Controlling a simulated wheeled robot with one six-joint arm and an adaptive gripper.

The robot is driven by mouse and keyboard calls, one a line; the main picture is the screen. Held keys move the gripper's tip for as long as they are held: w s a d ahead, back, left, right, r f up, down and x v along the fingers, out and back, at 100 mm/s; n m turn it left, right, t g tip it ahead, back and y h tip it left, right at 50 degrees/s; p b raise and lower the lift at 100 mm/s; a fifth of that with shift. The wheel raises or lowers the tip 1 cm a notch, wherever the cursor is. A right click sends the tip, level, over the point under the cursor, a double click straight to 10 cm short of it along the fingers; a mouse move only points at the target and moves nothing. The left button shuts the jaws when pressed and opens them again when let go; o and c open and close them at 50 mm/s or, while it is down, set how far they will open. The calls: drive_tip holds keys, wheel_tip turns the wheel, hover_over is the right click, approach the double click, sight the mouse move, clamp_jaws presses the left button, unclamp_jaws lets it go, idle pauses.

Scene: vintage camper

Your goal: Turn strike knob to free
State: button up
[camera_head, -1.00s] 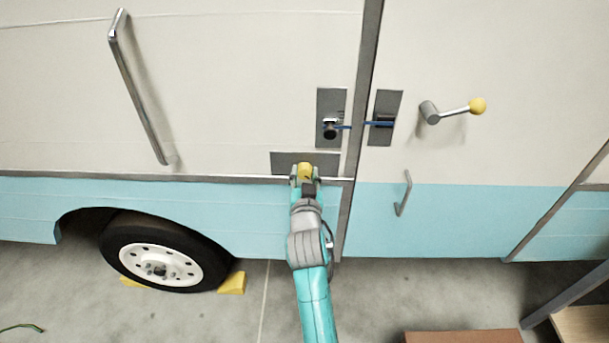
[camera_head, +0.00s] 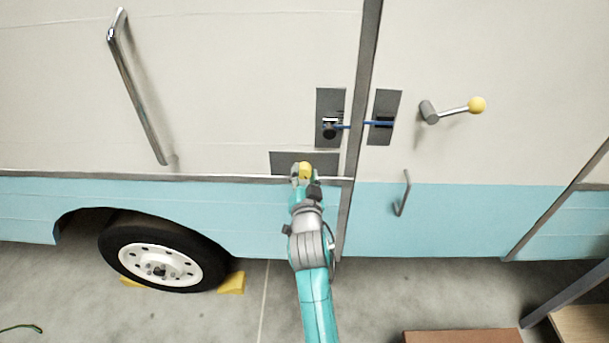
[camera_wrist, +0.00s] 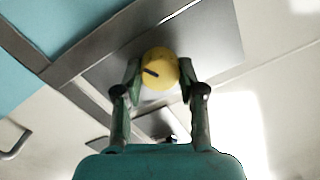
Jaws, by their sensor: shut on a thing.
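The strike knob is a round yellow knob (camera_head: 305,170) on a dark grey plate (camera_head: 282,160) low on the cream camper wall, left of the door edge. In the wrist view the yellow knob (camera_wrist: 159,69) shows a short black mark, slanted on its face. My gripper (camera_head: 304,176) is shut on the knob, one finger on each side; the fingers also show in the wrist view (camera_wrist: 160,84). Part of the plate is hidden behind my gripper. Any lettering on the plate is not readable.
A crank handle with a yellow ball (camera_head: 477,105) and a small grab handle (camera_head: 403,193) are on the right. A wheel (camera_head: 158,264) stands lower left.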

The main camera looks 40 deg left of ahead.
drive_tip(key=shift+f, duration=0.1)
drive_tip(key=o, duration=1.1)
drive_tip(key=shift+o, duration=0.2)
drive_tip(key=v, duration=1.2)
drive_tip(key=shift+d, duration=0.1)
